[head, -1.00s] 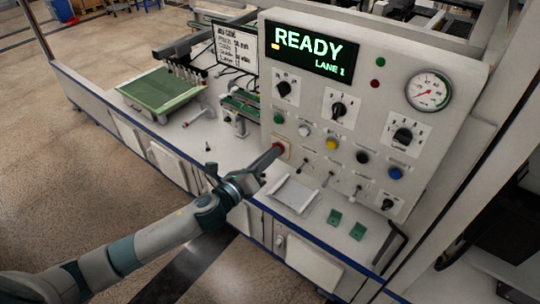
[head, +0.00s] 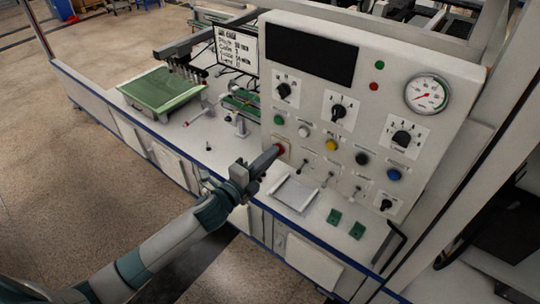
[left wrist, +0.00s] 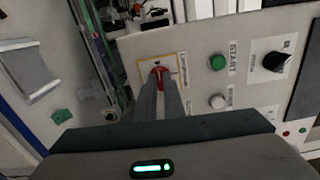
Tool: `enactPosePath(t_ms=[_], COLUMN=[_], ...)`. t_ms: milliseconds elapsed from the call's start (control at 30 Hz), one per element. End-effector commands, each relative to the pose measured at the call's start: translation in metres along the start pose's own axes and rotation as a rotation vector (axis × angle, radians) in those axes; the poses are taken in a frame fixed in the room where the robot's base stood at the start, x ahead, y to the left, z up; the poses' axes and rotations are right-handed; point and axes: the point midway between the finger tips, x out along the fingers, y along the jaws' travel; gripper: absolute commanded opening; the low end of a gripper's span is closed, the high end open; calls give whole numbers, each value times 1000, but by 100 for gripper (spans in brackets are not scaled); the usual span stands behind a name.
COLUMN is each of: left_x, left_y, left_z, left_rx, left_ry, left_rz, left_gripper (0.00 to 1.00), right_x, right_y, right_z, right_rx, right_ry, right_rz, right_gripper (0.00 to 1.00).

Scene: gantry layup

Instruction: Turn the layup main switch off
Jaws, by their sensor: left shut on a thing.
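A red knob (head: 281,149) sits on a yellow-edged plate low on the left side of the upright control panel (head: 350,75). My left gripper (head: 273,153) reaches it from the front left and is shut on it. In the left wrist view the red knob (left wrist: 159,71) shows between the two fingertips, which partly cover it; the label beside its plate is too small to read. The panel's display (head: 310,52) is dark. My right gripper is in neither view.
Several black rotary knobs, coloured buttons and small toggles surround the gripped knob, with a green button (head: 278,120) above it. A gauge (head: 427,94) is at the upper right. A shallow tray (head: 295,194) and green blocks (head: 334,217) lie on the ledge below.

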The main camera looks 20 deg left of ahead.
Motion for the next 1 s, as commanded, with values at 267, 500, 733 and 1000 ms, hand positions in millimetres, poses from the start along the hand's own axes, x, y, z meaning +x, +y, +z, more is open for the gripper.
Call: enactPosePath(t_ms=[267,500,733,1000], left_x=[0,0,0,0], left_y=[0,0,0,0], left_z=[0,0,0,0], left_rx=[-64,-68,-68,-66], left_ry=[-1,-1,-1,0], left_rz=[0,0,0,0], left_gripper=[0,0,27,27], right_x=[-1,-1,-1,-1], right_y=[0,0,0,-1], right_z=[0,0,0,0], right_rx=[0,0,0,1], right_ry=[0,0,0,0], right_rz=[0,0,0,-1], right_gripper=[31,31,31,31])
